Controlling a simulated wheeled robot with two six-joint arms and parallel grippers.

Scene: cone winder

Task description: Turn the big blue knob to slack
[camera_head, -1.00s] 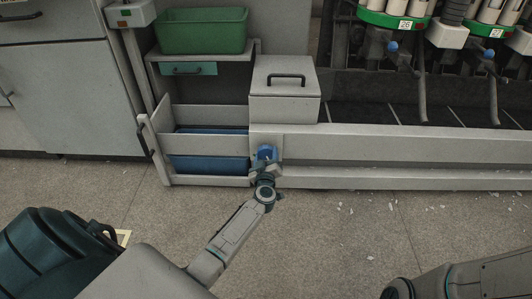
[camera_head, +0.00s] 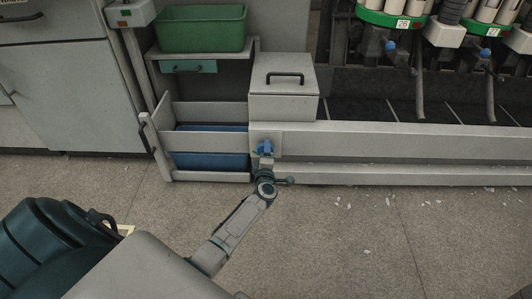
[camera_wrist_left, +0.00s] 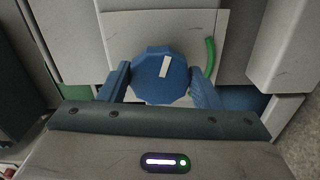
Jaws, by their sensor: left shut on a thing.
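The big blue knob (camera_wrist_left: 158,78) is a faceted dial on a pale plate (camera_wrist_left: 217,30), with a white pointer mark near its top, slightly tilted. A green arc shows on the plate to the knob's right. My left gripper (camera_wrist_left: 160,88) has its two blue fingers on either side of the knob and is shut on it. In the head view the knob (camera_head: 265,147) is small, on the front of the machine's long pale beam, with the left gripper (camera_head: 265,158) reaching it from below. My right gripper is out of view.
A lidded pale box (camera_head: 284,102) stands above the knob. An open pale rack with blue bins (camera_head: 210,161) is to its left, under a green tub (camera_head: 201,28). Spindle units (camera_head: 391,48) stand at the upper right. The floor in front is clear except for small white scraps.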

